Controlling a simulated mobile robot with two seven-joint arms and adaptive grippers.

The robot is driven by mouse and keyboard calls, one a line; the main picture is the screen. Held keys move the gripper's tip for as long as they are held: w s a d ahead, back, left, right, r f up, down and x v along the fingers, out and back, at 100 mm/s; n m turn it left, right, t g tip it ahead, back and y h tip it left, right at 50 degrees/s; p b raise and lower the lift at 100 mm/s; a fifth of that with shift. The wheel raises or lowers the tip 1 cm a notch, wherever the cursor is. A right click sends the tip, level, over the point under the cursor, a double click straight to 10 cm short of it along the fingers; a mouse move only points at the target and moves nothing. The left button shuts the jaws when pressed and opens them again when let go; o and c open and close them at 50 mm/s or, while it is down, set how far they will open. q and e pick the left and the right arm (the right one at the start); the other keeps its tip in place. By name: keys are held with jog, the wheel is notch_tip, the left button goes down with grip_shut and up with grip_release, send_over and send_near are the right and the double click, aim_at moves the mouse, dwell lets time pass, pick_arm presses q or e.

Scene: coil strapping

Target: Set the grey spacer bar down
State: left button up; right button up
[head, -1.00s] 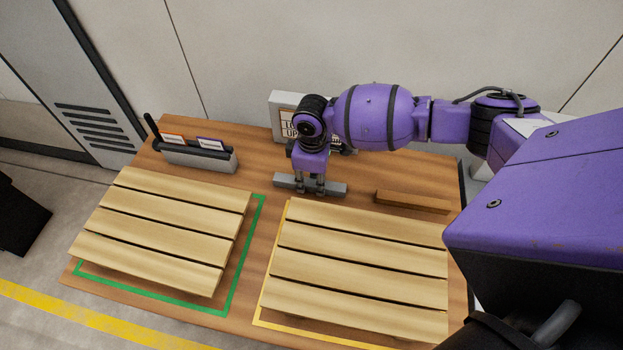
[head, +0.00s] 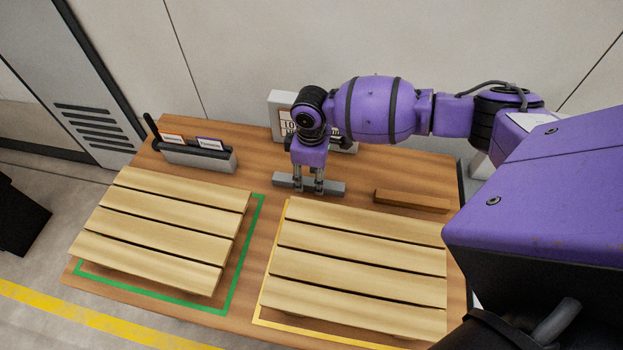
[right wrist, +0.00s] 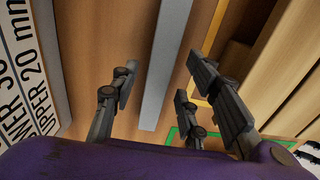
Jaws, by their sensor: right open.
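The grey spacer bar (head: 335,188) lies on the brown table behind the right-hand slatted pallet, roughly level. My right gripper (head: 309,187) is above it, pointing down, with its fingers open. In the right wrist view the bar (right wrist: 167,60) runs lengthwise between the spread fingers of the gripper (right wrist: 160,85), with visible gaps on both sides. In the head view the fingers cover part of the bar's middle. My left gripper is not in view.
A brown wooden bar (head: 411,201) lies to the right. The right pallet (head: 355,265) is on a yellow outline, the left pallet (head: 165,230) on a green one (head: 243,255). A grey card holder (head: 200,158) and a sign (head: 284,103) stand at the back.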

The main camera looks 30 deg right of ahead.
aim_at(311, 182)
notch_tip(311, 182, up, 10)
jog(key=shift+p, duration=0.35)
jog(key=shift+r, duration=0.15)
